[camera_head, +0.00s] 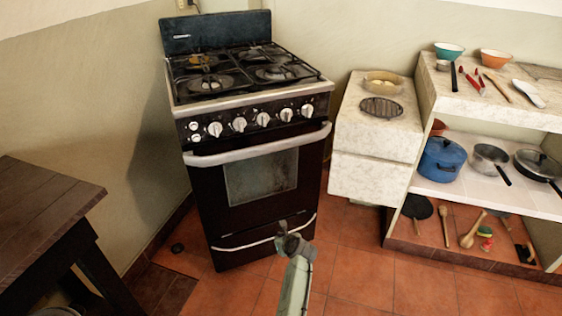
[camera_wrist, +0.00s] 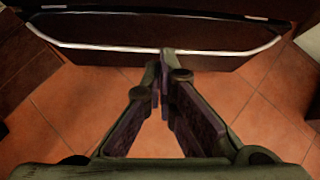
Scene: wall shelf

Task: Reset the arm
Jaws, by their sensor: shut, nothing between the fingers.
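My arm reaches up from the bottom of the head view, and my gripper (camera_head: 290,240) is in front of the lower part of a black stove (camera_head: 245,215). In the wrist view my gripper (camera_wrist: 162,84) has its two fingers brought together at the tips, with nothing between them. Beyond the fingertips in that view lie the red tile floor and the stove's lower drawer with its pale curved handle (camera_wrist: 120,47). I cannot tell whether the gripper touches the stove.
A dark wooden table (camera_head: 45,205) stands at the left. At the right, a stone shelf unit (camera_head: 440,100) holds bowls, utensils, a blue pot (camera_head: 440,160) and pans. A stone block (camera_head: 365,135) stands beside the stove. Red tile floor (camera_head: 375,270) is open in front.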

